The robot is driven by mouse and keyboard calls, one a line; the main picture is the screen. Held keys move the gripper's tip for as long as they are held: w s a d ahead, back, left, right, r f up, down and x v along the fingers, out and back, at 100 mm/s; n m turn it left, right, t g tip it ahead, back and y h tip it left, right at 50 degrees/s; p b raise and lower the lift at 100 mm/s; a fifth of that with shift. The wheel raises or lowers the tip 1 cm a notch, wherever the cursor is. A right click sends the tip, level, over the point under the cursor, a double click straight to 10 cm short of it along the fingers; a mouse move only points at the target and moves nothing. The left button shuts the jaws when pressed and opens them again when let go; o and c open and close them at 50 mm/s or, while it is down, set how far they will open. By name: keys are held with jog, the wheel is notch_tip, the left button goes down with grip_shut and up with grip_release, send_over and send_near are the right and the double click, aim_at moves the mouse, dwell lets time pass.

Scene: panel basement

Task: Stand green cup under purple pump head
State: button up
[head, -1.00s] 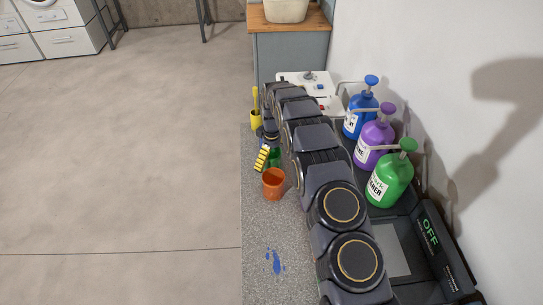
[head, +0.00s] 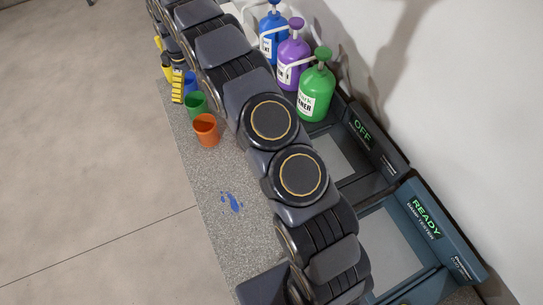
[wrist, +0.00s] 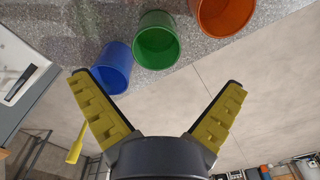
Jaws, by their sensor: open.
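The green cup (head: 195,106) stands on the speckled counter between the blue cup (head: 190,83) and the orange cup (head: 205,131). In the wrist view the green cup (wrist: 157,42) is ahead of my gripper (wrist: 158,82), roughly centred between its yellow ridged fingers. They are spread wide with nothing between them. In the head view one yellow finger (head: 177,86) shows just left of the cups; the other is mostly hidden by my arm. The purple pump head (head: 296,24) tops a purple bottle (head: 292,62) between the blue and green bottles. The space under its spout is partly hidden by my arm.
The blue bottle (head: 271,38) and green bottle (head: 315,96) flank the purple one along the wall. Dark testers reading OFF (head: 362,131) and READY (head: 426,217) stand nearer. A blue splash (head: 232,202) marks the counter. The floor left of the counter is clear.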

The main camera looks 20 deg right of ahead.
jog(key=s+d+r+m+g, duration=0.1)
jog(key=s+d+r+m, duration=0.15)
jog(key=s+r, duration=0.7)
jog(key=s+d+r+m, duration=0.2)
jog(key=s+r+m, duration=0.1)
jog(key=s+r, duration=0.6)
jog(key=s+d+m, duration=0.1)
jog(key=s+m, duration=0.3)
jog(key=s, duration=2)
jog(key=shift+s+r+m+g, duration=0.15)
jog(key=shift+r+m+g, duration=0.05)
jog(key=shift+m+g, duration=0.15)
